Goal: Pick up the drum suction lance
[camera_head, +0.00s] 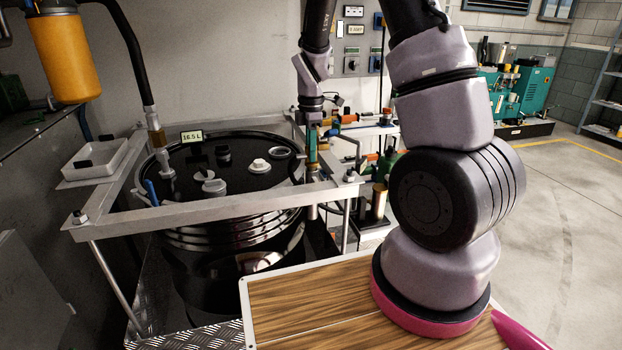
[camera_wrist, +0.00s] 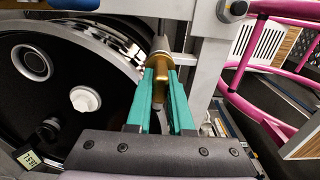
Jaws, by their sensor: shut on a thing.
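My gripper (camera_head: 312,158) is at the right corner of the metal frame around the black drum. In the wrist view its teal fingers (camera_wrist: 161,72) are closed around a brass-coloured, rod-like piece (camera_wrist: 160,80) with a grey end, which I take to be the drum suction lance. It stands beside the frame's bar, outside the drum's rim. Most of it is hidden by the fingers and the frame, so I cannot tell whether its lower end is still seated.
The black drum (camera_head: 229,160) has several caps on its lid and a "16.5 L" label. The metal frame (camera_head: 215,208) surrounds it. A black hose (camera_head: 128,45) hangs at the left beside an orange canister (camera_head: 65,55). A white tray (camera_head: 95,160) is at the left. Open floor lies right.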

